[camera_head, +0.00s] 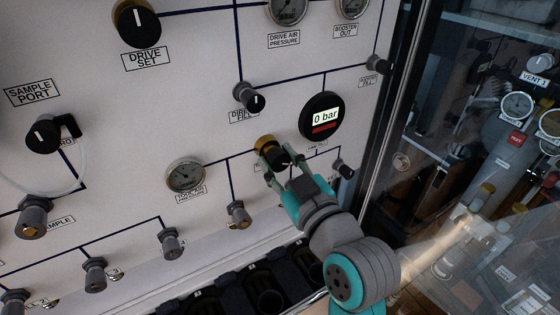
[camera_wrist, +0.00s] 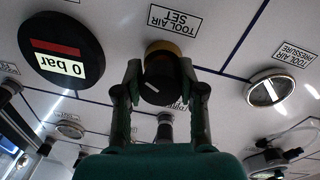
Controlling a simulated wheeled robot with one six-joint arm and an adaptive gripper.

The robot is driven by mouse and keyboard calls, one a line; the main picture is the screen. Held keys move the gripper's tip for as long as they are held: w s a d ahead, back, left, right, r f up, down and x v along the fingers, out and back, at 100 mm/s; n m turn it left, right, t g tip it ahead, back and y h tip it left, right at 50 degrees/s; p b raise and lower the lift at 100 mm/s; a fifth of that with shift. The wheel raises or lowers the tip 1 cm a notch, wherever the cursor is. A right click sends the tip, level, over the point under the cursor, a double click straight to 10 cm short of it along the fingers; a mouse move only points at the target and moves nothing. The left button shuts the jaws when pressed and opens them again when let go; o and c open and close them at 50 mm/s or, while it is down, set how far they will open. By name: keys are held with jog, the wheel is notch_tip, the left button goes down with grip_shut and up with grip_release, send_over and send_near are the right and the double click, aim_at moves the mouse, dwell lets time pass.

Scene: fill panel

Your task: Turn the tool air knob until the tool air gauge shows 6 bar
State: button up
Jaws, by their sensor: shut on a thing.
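The tool air knob, black with a brass collar, stands on the panel; it shows in the head view (camera_head: 267,142) and under the label TOOL AIR SET in the wrist view (camera_wrist: 165,80). My gripper (camera_head: 275,163) is shut on the knob, one finger on each side, also in the wrist view (camera_wrist: 165,92). The knob's white mark shows in the wrist view, tilted. The tool air pressure gauge (camera_head: 186,175) is a round dial left of the knob; it also shows in the wrist view (camera_wrist: 270,91). Its needle is too small to read surely.
A round digital display reading 0 bar (camera_head: 322,116) sits right of the knob, close to my gripper. Small fittings (camera_head: 238,214) and a black valve (camera_head: 343,169) stick out nearby. A row of dark holders (camera_head: 268,298) lies below the panel. A glass cabinet (camera_head: 480,160) stands at right.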

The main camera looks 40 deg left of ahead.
jog(key=o, duration=1.2)
jog(key=shift+c, duration=0.2)
jog(key=v, duration=1.2)
jog(key=shift+r, duration=0.1)
dwell(1.2)
